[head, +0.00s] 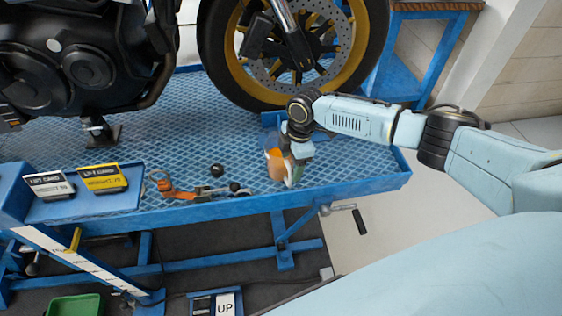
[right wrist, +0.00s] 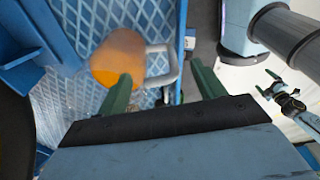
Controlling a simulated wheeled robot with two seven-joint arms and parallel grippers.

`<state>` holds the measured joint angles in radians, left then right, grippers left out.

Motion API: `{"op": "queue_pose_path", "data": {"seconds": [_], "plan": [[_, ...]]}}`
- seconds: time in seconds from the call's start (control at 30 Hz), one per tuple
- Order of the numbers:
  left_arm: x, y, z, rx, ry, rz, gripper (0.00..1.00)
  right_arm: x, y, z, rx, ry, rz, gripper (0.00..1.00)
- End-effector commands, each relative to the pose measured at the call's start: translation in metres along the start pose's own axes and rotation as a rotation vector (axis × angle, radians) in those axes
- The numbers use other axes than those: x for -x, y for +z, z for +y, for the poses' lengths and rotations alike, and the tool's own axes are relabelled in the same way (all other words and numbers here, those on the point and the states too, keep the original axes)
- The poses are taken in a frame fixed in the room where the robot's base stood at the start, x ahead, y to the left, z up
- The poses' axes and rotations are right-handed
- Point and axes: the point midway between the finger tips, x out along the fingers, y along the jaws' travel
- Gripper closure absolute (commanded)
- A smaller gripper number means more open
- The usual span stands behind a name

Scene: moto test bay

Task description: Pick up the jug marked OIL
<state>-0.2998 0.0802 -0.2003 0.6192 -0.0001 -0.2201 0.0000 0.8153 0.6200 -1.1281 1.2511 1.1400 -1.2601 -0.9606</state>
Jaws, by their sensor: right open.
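The jug (head: 275,164), orange with a pale part, stands on the blue lift platform near its front edge. My gripper partly covers it, and no marking on it is readable. In the right wrist view its orange body (right wrist: 117,58) is beyond the left finger, with a grey handle (right wrist: 166,66) towards the space between the fingers. My right gripper (right wrist: 162,88) is open and empty, its green fingers apart; in the head view (head: 294,168) it points down beside the jug. What looks like my left gripper (right wrist: 272,84) is small at the right of the wrist view.
A motorcycle wheel (head: 350,75) stands behind my right gripper. An orange tool (head: 170,187) and a black ball (head: 216,170) lie left of the jug. Two cards (head: 100,178) sit on the left shelf. The platform has a raised front edge (head: 240,205).

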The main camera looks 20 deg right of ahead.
Motion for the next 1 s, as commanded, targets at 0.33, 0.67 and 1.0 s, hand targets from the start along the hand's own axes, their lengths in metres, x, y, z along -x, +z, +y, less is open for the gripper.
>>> {"op": "queue_pose_path", "data": {"seconds": [0.33,0.67,1.0], "plan": [[-0.004,0.001,0.0,0.0,0.0,0.0,0.03,-0.037,-0.002,-0.002,-0.001,-0.001,0.001,0.31],[-0.004,0.001,0.0,0.0,0.0,0.0,0.03,-0.036,-0.002,-0.002,-0.001,-0.001,0.001,0.51],[-0.004,0.0,0.0,0.001,0.0,0.0,0.03,-0.036,-0.001,-0.001,-0.001,0.0,0.0,0.95]]}}
